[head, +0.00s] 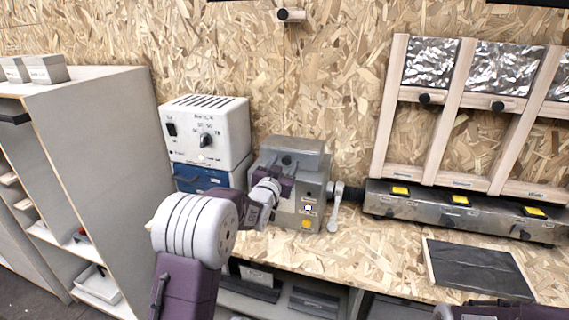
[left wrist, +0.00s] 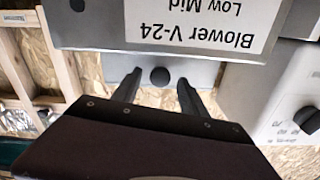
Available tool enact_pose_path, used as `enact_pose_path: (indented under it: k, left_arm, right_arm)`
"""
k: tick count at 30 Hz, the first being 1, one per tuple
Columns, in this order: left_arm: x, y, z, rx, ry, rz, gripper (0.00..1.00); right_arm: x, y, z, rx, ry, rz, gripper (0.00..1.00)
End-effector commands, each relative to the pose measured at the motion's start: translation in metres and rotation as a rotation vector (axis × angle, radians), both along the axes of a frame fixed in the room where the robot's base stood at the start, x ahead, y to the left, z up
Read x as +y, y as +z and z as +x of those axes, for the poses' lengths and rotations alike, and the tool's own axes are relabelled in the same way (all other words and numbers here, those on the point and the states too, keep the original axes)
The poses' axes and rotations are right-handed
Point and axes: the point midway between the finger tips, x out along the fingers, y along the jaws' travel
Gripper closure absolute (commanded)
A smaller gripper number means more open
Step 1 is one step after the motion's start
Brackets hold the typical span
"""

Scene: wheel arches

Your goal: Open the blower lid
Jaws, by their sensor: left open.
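The blower (head: 312,195) is a grey metal box on the bench, with small labels and a yellow button on its front. Its lid (head: 300,146) lies closed on top. My left gripper (head: 287,167) reaches over the blower at the lid. In the left wrist view, which is upside down, the open fingers (left wrist: 159,88) stand on either side of a dark round knob (left wrist: 159,76) on the lid. Whether they touch it I cannot tell. The blower's label (left wrist: 195,22) reads "Blower V-24 Low Mid".
A white control box (head: 205,135) on a blue unit (head: 200,178) stands close left of the blower. A lever (head: 335,207) is at its right side. A metal bar with yellow labels (head: 455,212) and a dark mat (head: 478,268) lie right. Bench in front is partly clear.

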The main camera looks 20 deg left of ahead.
Motion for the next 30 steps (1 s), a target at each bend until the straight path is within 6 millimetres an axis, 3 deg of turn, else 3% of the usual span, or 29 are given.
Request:
enact_pose_path:
  k: [8,14,30]
  left_arm:
    - [-0.0001,-0.0002,0.0029,0.0,0.0,0.0,0.49]
    - [-0.0001,-0.0001,0.0027,0.0,0.0,0.0,1.0]
    - [-0.0001,-0.0001,0.0025,0.0,0.0,0.0,1.0]
  right_arm:
    - [0.0,0.0002,-0.0001,0.0,0.0,0.0,0.65]
    - [0.0,0.0002,-0.0001,0.0,0.0,0.0,0.65]
    - [0.0,0.0002,-0.0001,0.0,0.0,0.0,0.65]
